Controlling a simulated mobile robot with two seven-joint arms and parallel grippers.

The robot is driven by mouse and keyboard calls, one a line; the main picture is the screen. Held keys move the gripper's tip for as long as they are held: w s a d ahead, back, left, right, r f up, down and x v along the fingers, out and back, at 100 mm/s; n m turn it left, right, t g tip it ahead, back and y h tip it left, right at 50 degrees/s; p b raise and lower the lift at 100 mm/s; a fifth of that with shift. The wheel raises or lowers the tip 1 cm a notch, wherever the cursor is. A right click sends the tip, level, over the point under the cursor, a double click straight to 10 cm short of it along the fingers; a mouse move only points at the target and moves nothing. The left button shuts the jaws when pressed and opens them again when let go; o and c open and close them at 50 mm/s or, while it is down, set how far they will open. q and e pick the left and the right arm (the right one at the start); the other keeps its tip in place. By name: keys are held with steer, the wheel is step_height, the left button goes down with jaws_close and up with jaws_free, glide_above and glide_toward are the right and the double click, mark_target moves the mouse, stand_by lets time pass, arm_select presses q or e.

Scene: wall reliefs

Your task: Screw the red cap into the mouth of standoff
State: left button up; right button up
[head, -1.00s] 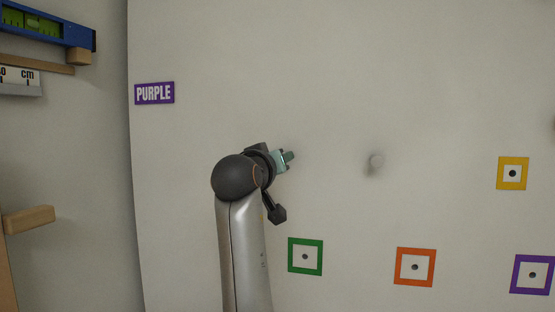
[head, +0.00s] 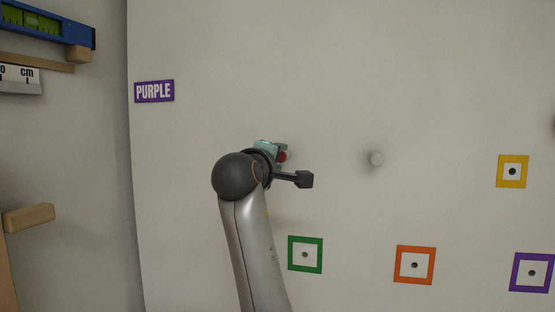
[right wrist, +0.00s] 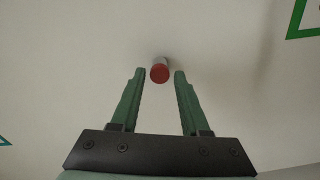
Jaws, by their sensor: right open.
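The red cap (right wrist: 160,74) shows end-on in the right wrist view, seated at the end of a pale standoff (right wrist: 159,61) that stands out from the wall. How deep it sits in the mouth cannot be told. In the head view a bit of the red cap (head: 283,156) shows beside my right gripper (head: 279,152). My right gripper's green fingers (right wrist: 159,73) are open, with their tips on either side of the cap and a gap on both sides. My left gripper is not in view.
A second pale standoff (head: 376,158) stands on the wall to the right. Green (head: 305,254), orange (head: 414,265), yellow (head: 512,172) and purple (head: 532,273) square frames with dark centres are on the wall. A PURPLE label (head: 154,91) is at upper left. A wooden peg (head: 29,218) juts out at left.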

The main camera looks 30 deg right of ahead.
steer(key=n, duration=0.7)
steer(key=shift+c, duration=0.3)
jaws_close()
steer(key=shift+m, duration=0.4)
steer(key=shift+c, duration=0.7)
jaws_free()
steer(key=shift+m, duration=0.3)
steer(key=o, duration=0.5)
